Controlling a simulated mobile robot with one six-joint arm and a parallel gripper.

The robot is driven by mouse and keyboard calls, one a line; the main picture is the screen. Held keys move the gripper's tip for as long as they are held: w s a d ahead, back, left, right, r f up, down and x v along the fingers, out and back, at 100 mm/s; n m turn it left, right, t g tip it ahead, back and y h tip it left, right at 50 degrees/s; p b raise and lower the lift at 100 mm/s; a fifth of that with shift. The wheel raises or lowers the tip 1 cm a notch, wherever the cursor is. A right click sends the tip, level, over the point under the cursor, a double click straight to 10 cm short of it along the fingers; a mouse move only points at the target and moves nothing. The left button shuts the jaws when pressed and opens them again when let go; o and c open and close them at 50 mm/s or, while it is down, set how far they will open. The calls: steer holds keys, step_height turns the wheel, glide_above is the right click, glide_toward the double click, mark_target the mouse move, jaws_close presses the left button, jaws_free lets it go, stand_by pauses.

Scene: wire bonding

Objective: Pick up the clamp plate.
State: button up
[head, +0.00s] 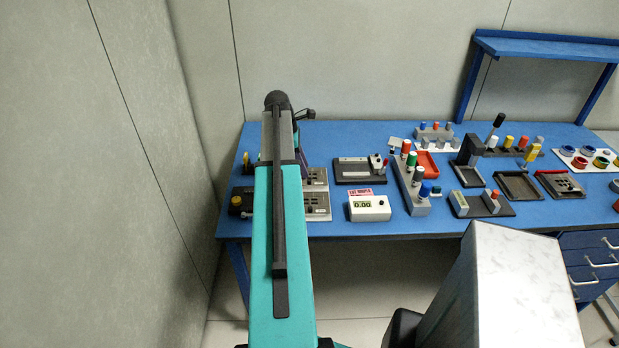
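I cannot make out the clamp plate for certain. A dark flat plate with small openings (562,184) lies at the right of the blue bench and may be it. My teal and black arm reaches up the left-middle of the picture, over the left part of the bench. Its far end is bent away from the camera, and my gripper is hidden behind the arm. The dark plate is far to the right of the arm's far end, with nothing touching it.
The blue bench (365,229) carries dark trays (518,200), a white meter (370,209), racks of coloured-capped bottles (412,190) and a lever press (470,150). A blue shelf (545,48) stands at the back right. A wall is close on the left. Drawers (592,260) are below right.

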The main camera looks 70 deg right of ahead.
mark_target(310, 180)
steer(key=shift+f, duration=0.3)
steer(key=shift+s+f, duration=0.1)
steer(key=shift+p+x, duration=0.95)
steer(key=shift+x, duration=0.2)
steer(key=shift+p+x, duration=0.35)
steer(key=shift+x, duration=1)
steer(key=shift+d, duration=0.15)
jaws_close()
